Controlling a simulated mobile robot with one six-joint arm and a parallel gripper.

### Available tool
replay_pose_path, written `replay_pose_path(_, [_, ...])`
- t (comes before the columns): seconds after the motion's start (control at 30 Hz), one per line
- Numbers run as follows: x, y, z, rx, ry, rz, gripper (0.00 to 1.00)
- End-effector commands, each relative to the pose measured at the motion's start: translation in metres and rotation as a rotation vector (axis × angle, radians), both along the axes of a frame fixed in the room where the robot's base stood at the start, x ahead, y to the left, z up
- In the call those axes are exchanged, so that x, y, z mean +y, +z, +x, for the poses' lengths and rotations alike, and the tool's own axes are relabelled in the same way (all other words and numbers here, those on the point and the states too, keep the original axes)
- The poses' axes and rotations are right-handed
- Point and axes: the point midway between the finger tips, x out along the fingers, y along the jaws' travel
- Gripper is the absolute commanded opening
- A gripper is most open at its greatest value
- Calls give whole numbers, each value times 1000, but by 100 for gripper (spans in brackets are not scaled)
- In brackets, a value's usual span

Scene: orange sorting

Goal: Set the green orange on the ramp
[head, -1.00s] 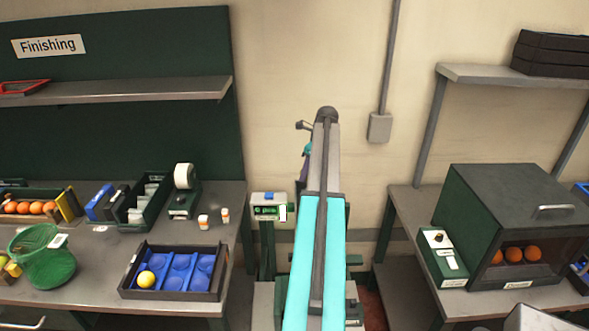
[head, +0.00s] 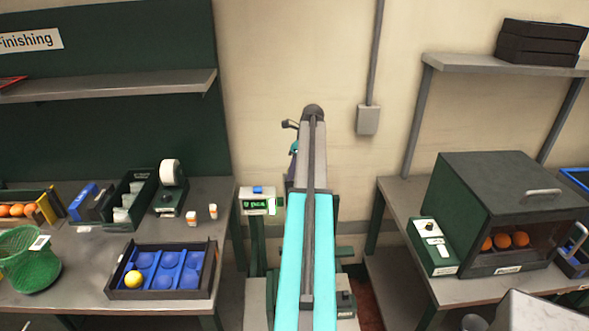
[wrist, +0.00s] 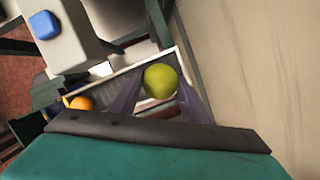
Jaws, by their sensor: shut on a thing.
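The green orange (wrist: 160,81) shows in the wrist view between the two purple fingers of my gripper (wrist: 157,98). The fingers are shut on it. Below and behind it is a pale-rimmed channel (wrist: 115,76), which looks like the ramp. I cannot tell whether the fruit touches it. An orange fruit (wrist: 82,103) sits at the channel's left end. In the head view my gripper (head: 294,150) is a small teal and purple bit beside my arm. The fruit and the channel are hidden there behind my arm.
A box with a blue button (wrist: 44,25) is close by; it also shows in the head view (head: 257,201). At left, a blue-cupped tray (head: 180,293) holds a yellow ball. At right, a dark cabinet (head: 490,190) holds orange fruit. The wall (wrist: 260,70) is near.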

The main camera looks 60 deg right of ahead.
Motion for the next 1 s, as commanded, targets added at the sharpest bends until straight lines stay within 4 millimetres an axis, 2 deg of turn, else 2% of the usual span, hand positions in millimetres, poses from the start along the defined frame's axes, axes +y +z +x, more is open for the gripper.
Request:
replay_pose_path(0.03, [0, -7, 0, 0, 0, 0, 19])
replay_pose_path(0.5, [1, -41, 1, 0, 1, 1, 19])
replay_pose_path(0.7, [1, -49, 1, -1, 2, 0, 19])
replay_pose_path(1.0, [1, -51, 2, -1, 2, 0, 19])
